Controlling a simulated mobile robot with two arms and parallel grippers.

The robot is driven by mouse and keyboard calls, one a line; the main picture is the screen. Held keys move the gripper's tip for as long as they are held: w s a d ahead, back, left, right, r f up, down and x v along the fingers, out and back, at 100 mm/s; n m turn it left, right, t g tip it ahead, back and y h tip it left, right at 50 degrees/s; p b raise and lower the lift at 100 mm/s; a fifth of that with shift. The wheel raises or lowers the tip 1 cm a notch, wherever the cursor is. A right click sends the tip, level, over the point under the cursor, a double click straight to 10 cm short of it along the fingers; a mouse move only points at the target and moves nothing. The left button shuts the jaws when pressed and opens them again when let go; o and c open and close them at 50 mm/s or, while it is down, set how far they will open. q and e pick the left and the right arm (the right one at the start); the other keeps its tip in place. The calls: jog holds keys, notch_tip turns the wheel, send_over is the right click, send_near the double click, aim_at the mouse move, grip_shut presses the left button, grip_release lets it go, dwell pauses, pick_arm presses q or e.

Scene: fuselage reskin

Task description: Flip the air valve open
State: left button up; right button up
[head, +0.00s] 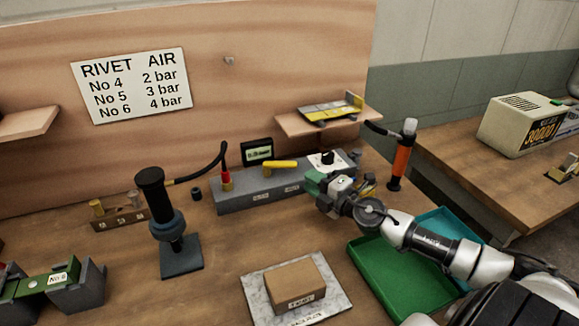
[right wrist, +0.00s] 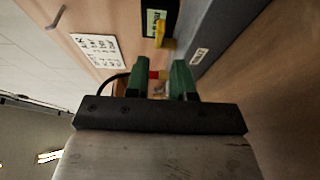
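The air valve shows as a yellow lever (head: 281,164) on top of a long grey block (head: 258,191) at the back of the bench. The lever lies roughly along the block, its handle toward the right. In the right wrist view the yellow lever (right wrist: 166,38) is beyond the fingertips, beside the grey block (right wrist: 213,35). My right gripper (head: 314,183) has green fingers and is in front of the block's right part, right of the lever and apart from it. In the right wrist view the gripper (right wrist: 158,80) is open with nothing between its fingers. My left gripper is not in view.
A small display (head: 257,151) stands behind the block. A red hose fitting (head: 226,180) is at its left end, a black knob (head: 327,158) at its right. A black tool on a stand (head: 167,215), a brown block (head: 295,284) and a green tray (head: 395,280) are nearer.

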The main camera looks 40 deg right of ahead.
aim_at(289, 167)
jog(key=w, duration=0.2)
jog(key=w+p, duration=0.1)
jog(key=w, duration=0.1)
jog(key=w+a, duration=0.1)
jog(key=w, duration=0.1)
jog(key=shift+w, duration=0.3)
jog(key=shift+w+a+p, duration=0.15)
jog(key=shift+w+p, duration=0.15)
jog(key=shift+w, duration=0.45)
grip_shut()
